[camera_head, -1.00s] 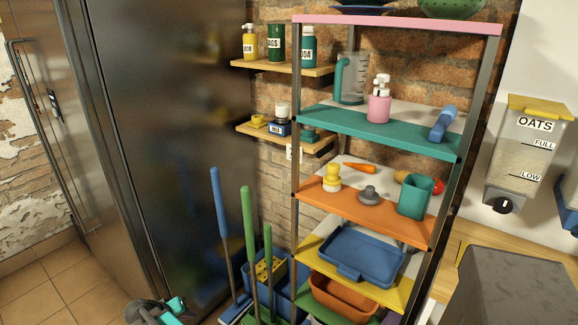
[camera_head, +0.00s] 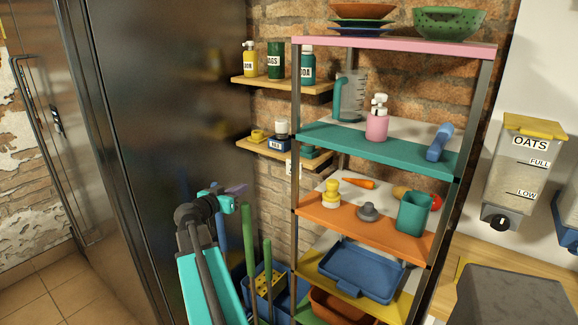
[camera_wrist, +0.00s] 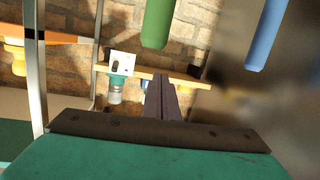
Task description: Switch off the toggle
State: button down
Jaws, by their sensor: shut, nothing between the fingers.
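A white wall plate (camera_wrist: 121,64) with small dark marks shows in the wrist view, beside the edge of a wooden wall shelf. It looks like the toggle's plate; which way the toggle is set I cannot tell. In the head view the plate (camera_head: 290,168) is a small pale patch below the lower wall shelf, partly hidden by the rack's left post. My gripper (camera_head: 238,189) is shut and empty, left of the plate and in front of the dark metal door. In the wrist view its closed dark fingers (camera_wrist: 161,84) point toward the shelf, just right of the plate.
A green handle (camera_wrist: 157,22) and a blue handle (camera_wrist: 266,35) stand close by in the wrist view. The lower wall shelf (camera_head: 270,149) holds small items. The rack's metal post (camera_head: 295,120) stands close to the plate. The wrist picture appears upside down.

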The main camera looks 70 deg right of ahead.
jog(key=s+d+r+m+g, duration=0.2)
jog(key=s+d+r, duration=0.3)
jog(key=s+r, duration=0.4)
jog(key=shift+s+d+r+m+g+p, duration=0.2)
jog(key=shift+s+d+m+g+p, duration=0.15)
jog(key=shift+s, duration=0.5)
jog(key=shift+d, duration=0.15)
jog(key=p+x, duration=0.2)
jog(key=x, duration=0.3)
jog(key=p+x, duration=0.1)
jog(key=x, duration=0.3)
jog(key=shift+d+r+p, duration=0.15)
jog(key=shift+d+p, duration=0.2)
jog(key=shift+d, duration=0.1)
jog(key=f, duration=0.1)
jog(key=a+f+p, duration=0.1)
jog(key=f, duration=0.1)
jog(key=shift+w+a+f, duration=0.1)
jog(key=shift+a+f, duration=0.25)
jog(key=shift+f, duration=0.05)
jog(key=shift+f+h+b, duration=0.3)
jog(key=shift+b, duration=0.85)
